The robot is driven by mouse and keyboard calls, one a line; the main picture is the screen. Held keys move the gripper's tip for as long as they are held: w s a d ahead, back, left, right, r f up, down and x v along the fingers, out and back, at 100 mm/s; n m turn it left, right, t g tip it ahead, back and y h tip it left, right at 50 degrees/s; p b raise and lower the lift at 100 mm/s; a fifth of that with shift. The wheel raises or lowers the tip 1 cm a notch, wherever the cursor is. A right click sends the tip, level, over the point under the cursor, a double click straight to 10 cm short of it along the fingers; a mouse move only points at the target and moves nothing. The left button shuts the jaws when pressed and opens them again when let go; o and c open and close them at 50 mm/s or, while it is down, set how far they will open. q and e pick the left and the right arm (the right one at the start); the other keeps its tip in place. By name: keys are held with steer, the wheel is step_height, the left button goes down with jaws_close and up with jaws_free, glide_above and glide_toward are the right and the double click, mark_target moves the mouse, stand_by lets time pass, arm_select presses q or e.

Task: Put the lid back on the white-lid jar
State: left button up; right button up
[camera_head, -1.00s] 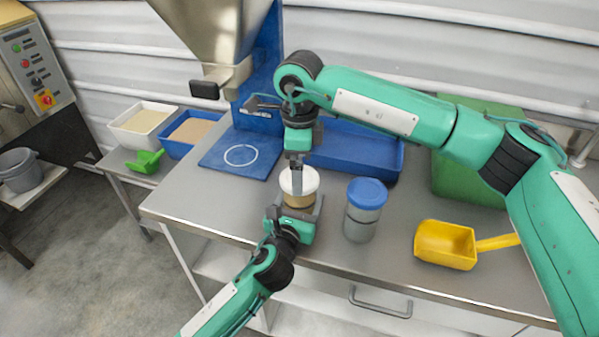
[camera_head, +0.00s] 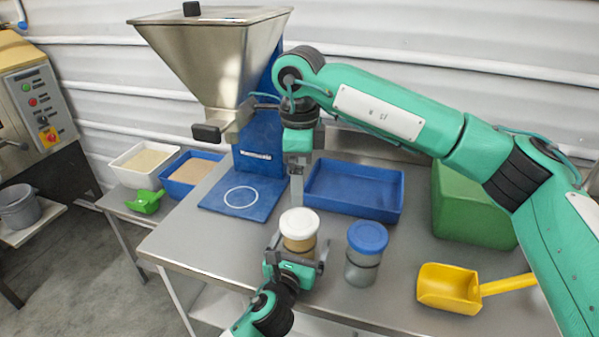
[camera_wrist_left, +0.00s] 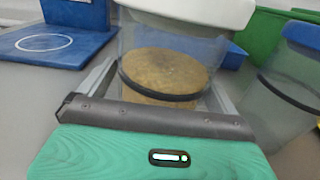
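The white-lid jar (camera_head: 299,244) stands upright on the metal table, part-filled with brown material. Its white lid (camera_head: 299,221) sits on top and looks level; the wrist view shows the lid's lower edge (camera_wrist_left: 190,12) over the clear jar wall (camera_wrist_left: 165,75). My left gripper (camera_head: 301,247) is around the jar body from the front, one finger on each side; the fingers look spread a little wider than the jar. My right gripper (camera_head: 297,196) points down above the lid's far edge. Its fingers are seen edge-on, so their opening is hidden.
A blue-lidded jar (camera_head: 366,252) stands close on the right, with a yellow scoop (camera_head: 450,289) beyond. A blue tray (camera_head: 352,190), green bin (camera_head: 470,208) and hopper (camera_head: 215,65) stand behind. My right arm spans the table's right side.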

arm_select(q)
steer(key=v, duration=1.3)
steer(key=shift+s+b, duration=0.3)
steer(key=shift+s, duration=0.05)
steer(key=shift+a, duration=0.15)
